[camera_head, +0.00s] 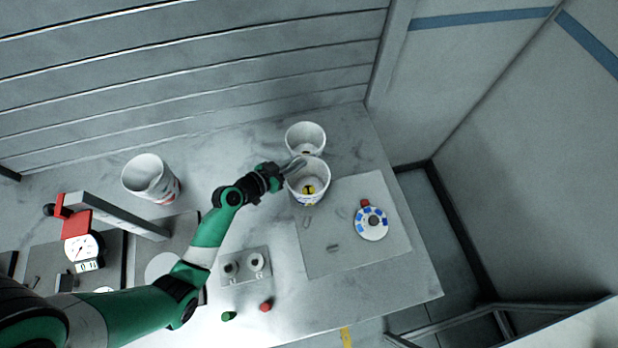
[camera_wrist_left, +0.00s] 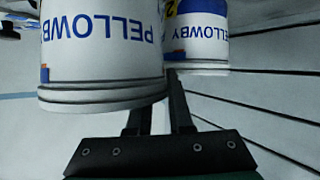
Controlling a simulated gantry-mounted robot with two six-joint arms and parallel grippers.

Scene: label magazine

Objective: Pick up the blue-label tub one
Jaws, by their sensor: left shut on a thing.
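A white tub (camera_head: 322,183) with blue print low on its side stands at the front of two white tubs. In the left wrist view it is the larger tub (camera_wrist_left: 75,75), with blue PELLOWBY lettering upside down. My left gripper (camera_head: 294,165) is shut at its left rear rim; the fingertips are partly hidden by the tub in the left wrist view. Whether it touches the table is unclear. The second tub (camera_head: 305,128) is just behind, and also shows in the left wrist view (camera_wrist_left: 200,45) with blue lettering. My right gripper is not in view.
A red-marked white tub (camera_head: 148,172) stands left. A grey mat (camera_head: 330,255) carries a round disc with blue marks (camera_head: 371,223). A plate with two small cups (camera_head: 246,280), a green cap (camera_head: 228,316) and a red cap (camera_head: 266,305) lie in front.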

